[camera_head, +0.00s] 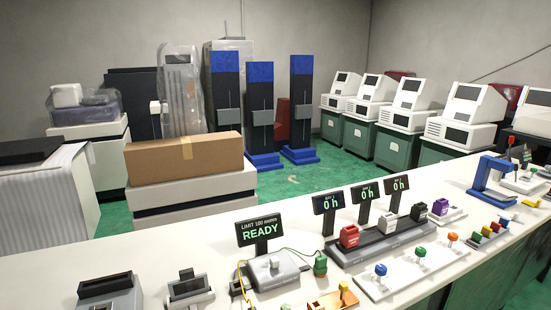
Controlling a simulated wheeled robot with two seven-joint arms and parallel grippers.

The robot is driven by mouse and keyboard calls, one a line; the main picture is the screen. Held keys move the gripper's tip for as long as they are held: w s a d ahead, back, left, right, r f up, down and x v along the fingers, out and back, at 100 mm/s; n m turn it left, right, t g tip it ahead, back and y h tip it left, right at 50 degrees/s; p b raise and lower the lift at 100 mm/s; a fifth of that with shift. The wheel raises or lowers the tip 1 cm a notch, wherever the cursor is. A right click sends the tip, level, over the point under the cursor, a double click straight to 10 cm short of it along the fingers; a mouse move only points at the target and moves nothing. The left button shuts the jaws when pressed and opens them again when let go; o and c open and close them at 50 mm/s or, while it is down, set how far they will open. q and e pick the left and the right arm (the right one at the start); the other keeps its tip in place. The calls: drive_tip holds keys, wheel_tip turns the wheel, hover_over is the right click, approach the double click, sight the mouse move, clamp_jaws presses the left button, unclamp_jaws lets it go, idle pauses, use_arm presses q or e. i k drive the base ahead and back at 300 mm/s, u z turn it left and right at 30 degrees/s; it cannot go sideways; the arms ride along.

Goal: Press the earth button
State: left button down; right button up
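No button labelled earth can be read in the head view. A white panel (400,277) on the counter carries a blue knob-like button (380,270), a green one (420,252) and an orange one (453,237). A grey device (272,272) stands under a sign (260,230) reading "LIMIT 100" and "READY". Neither of my grippers is in view.
The white counter (220,245) runs across the front. A dark rail (380,246) holds several coloured blocks below small "0 h" displays (366,193). A blue frame (487,175) stands at right. A cardboard box (185,160) and white machines (465,115) stand behind.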

sight(274, 261)
drive_tip(key=z, duration=1.85)
drive_tip(key=i, duration=1)
drive_tip(key=u, duration=2.65)
